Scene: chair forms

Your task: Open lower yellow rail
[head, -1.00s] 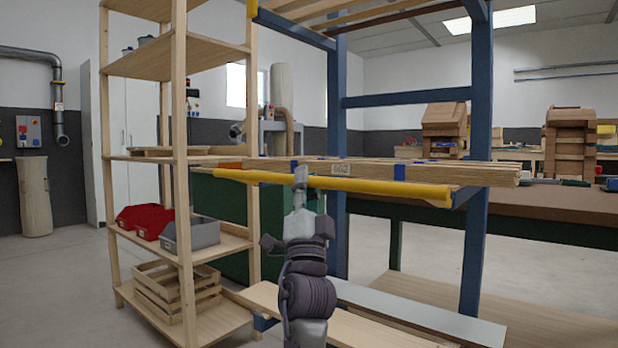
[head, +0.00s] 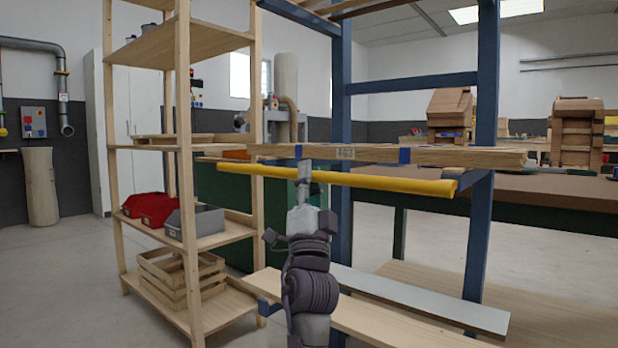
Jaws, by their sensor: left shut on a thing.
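The lower yellow rail (head: 385,183) runs across the front of the blue rack (head: 341,110), just below a layer of boards (head: 468,157). It slopes slightly down to the right. My left gripper (head: 304,172) reaches up to the rail left of its middle and is shut on it. The fingertips overlap the rail, so the exact contact is hidden. My right gripper is not in view.
A wooden shelf unit (head: 186,190) with a red bin (head: 152,207), a grey bin (head: 194,221) and a slatted crate (head: 182,279) stands left. Low boards (head: 400,317) lie beneath the rack. A workbench (head: 560,200) stands behind.

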